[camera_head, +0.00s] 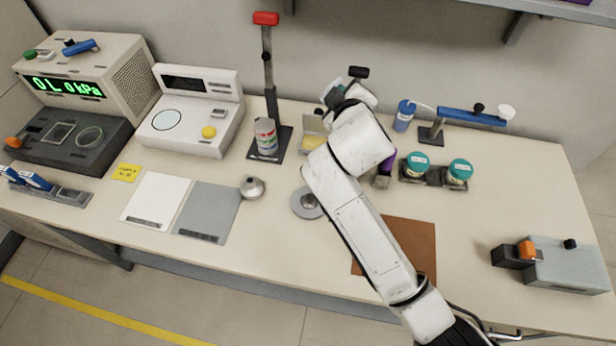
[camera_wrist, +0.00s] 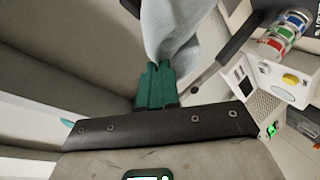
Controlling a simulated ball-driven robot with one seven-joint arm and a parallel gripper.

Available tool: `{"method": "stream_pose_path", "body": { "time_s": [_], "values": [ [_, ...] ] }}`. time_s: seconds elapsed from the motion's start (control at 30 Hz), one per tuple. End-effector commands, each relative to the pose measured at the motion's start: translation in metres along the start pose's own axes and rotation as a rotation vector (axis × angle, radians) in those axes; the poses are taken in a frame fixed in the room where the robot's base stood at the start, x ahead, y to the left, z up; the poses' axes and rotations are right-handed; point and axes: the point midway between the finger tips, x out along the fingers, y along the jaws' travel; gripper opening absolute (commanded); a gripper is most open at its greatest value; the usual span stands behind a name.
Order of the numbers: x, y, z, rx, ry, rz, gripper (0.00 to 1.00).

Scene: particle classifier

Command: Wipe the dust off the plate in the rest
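My gripper (camera_wrist: 157,72) has teal fingers close together on a pale blue cloth (camera_wrist: 172,22), which spreads beyond the fingertips in the wrist view. In the head view my gripper is at the back middle of the bench, above its surface and largely hidden by my own wrist. I cannot tell for certain which thing is the plate in its rest. A small open holder with a yellowish inside (camera_head: 314,140) stands just left of my wrist, partly covered by it. Dust is too small to make out.
A red-topped stand (camera_head: 268,85) with a can (camera_head: 265,136) rises left of my arm. Teal-lidded jars (camera_head: 418,161) and a blue-armed stand (camera_head: 470,116) are right of it. A brown mat (camera_head: 412,245) lies under my forearm.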

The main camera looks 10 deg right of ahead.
Motion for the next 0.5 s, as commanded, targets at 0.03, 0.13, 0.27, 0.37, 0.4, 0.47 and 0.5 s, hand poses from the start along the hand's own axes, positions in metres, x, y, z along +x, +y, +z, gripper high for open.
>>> {"method": "stream_pose_path", "body": {
  "time_s": [0.03, 0.13, 0.27, 0.37, 0.4, 0.47, 0.5],
  "values": [
    [0.000, 0.010, -0.020, -0.064, 0.055, 0.041, 0.00],
    [-0.004, 0.025, -0.062, -0.204, 0.172, 0.128, 0.00],
    [-0.017, 0.038, -0.118, -0.402, 0.326, 0.245, 0.00],
    [-0.031, 0.042, -0.160, -0.565, 0.443, 0.339, 0.00],
    [-0.038, 0.041, -0.176, -0.634, 0.493, 0.378, 0.00],
    [-0.049, 0.037, -0.200, -0.741, 0.565, 0.436, 0.00],
    [-0.058, 0.033, -0.216, -0.816, 0.617, 0.476, 0.00]
  ]
}}
